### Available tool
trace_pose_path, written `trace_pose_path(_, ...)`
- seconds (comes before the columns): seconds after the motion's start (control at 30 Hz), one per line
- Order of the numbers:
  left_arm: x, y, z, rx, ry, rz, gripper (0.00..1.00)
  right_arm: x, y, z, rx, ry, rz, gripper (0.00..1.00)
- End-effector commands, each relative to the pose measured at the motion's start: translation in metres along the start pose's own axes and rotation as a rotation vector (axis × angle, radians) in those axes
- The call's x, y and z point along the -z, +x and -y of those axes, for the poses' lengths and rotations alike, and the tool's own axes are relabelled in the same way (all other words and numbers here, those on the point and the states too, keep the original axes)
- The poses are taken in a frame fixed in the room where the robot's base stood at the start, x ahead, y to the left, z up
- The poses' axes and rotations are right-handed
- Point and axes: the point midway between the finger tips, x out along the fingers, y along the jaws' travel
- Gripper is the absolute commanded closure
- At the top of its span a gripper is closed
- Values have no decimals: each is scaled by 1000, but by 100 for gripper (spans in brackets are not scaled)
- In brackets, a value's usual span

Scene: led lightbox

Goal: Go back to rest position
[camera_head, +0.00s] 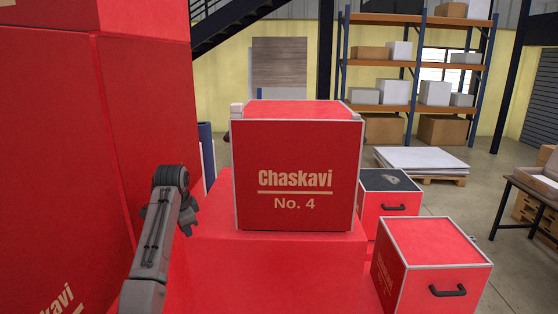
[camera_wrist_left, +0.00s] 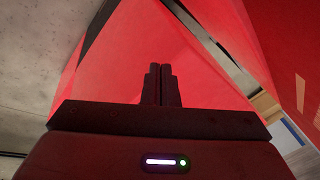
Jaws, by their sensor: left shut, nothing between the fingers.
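My left arm (camera_head: 160,235) rises from the bottom in the head view, beside the left side of a red box marked "Chaskavi No. 4" (camera_head: 295,175). My left gripper (camera_wrist_left: 160,72) shows in the wrist view with its two dark fingers together and nothing between them. Red surfaces fill much of the view beyond the fingers. In the head view the fingers are mostly hidden behind my arm. My right gripper is not in view.
The box rests on a red block (camera_head: 270,265). A tall red structure (camera_head: 60,140) stands close on the left. Two red cases, one black-topped (camera_head: 388,182) and one red-topped (camera_head: 435,242), stand at the right. Shelves (camera_head: 410,65) are far behind; grey floor is open at right.

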Motion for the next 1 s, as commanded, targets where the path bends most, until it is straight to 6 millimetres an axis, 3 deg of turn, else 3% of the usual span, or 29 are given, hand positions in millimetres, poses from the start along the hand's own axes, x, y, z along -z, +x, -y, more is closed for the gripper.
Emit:
trace_pose_path(0.03,-15,25,-17,-1,-35,7,100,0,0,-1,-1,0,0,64)
trace_pose_path(0.2,-60,83,-72,10,-162,18,100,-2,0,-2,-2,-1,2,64)
trace_pose_path(0.4,-118,130,-145,26,-304,29,100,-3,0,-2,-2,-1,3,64)
trace_pose_path(0.5,-147,145,-184,33,-373,33,100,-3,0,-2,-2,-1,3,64)
trace_pose_path(0.73,-214,154,-277,49,-523,37,100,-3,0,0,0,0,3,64)
trace_pose_path(1.0,-283,127,-376,59,-685,32,100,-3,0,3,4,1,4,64)
